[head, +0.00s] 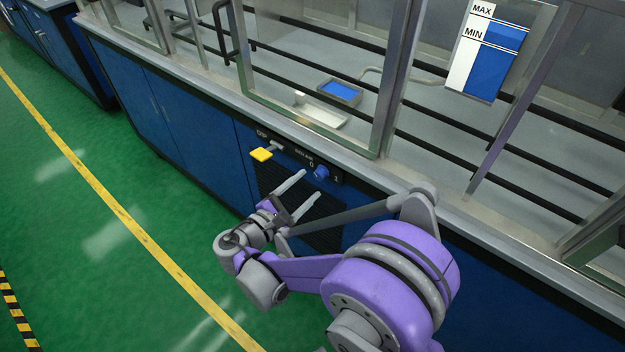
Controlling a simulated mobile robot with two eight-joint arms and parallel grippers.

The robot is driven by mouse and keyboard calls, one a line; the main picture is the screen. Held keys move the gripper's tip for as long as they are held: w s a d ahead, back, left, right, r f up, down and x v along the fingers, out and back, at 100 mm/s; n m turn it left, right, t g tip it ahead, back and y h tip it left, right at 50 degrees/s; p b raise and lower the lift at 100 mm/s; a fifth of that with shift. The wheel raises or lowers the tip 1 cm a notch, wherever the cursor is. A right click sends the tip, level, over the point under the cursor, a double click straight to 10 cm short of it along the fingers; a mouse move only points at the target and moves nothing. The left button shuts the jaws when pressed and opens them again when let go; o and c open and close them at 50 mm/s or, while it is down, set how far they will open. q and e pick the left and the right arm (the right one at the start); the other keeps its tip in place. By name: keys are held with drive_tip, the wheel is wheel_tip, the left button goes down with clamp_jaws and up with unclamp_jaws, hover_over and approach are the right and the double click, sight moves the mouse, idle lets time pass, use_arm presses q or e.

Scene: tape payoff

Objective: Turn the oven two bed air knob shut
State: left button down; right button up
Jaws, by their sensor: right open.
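A small blue knob (321,172) sits on a black control panel (290,155) on the front of the blue cabinet. The marks 0 and 1 are printed beside it, with small lettering above that looks like a bed air label. A yellow handle (261,154) is on the same panel to the left. My right gripper (303,190) is open, its two pale fingers pointing at the panel just below and left of the blue knob. The fingers look empty and apart from the knob, though the exact gap is hard to tell. My left gripper is not in view.
A glass-fronted metal enclosure (390,90) stands on the cabinet, holding a small tray with blue liquid (340,92) and a MAX/MIN level gauge (490,50). A dark vent grille (322,225) lies below the panel. Green floor (90,220) at left is clear.

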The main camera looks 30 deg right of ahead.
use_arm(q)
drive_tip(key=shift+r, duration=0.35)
use_arm(e)
drive_tip(key=v, duration=0.7)
drive_tip(key=shift+a, duration=0.1)
drive_tip(key=s+d+f+m+g+y, duration=0.3)
drive_tip(key=s+d+f+m+y, duration=0.2)
drive_tip(key=s+d+y, duration=0.3)
drive_tip(key=s+a+f+m+t+y, duration=0.1)
drive_tip(key=s+a+f+m+y, duration=0.2)
drive_tip(key=s+a+m+y, duration=0.65)
use_arm(q)
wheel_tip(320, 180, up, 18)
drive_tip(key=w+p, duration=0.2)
drive_tip(key=p, duration=1.4)
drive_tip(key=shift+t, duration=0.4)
use_arm(e)
wheel_tip(320, 180, up, 18)
drive_tip(key=d+h, duration=0.1)
drive_tip(key=d, duration=0.1)
drive_tip(key=shift+w+n+t+h, duration=0.3)
drive_tip(key=shift+w+n+h, duration=0.05)
drive_tip(key=shift+w+n, duration=0.15)
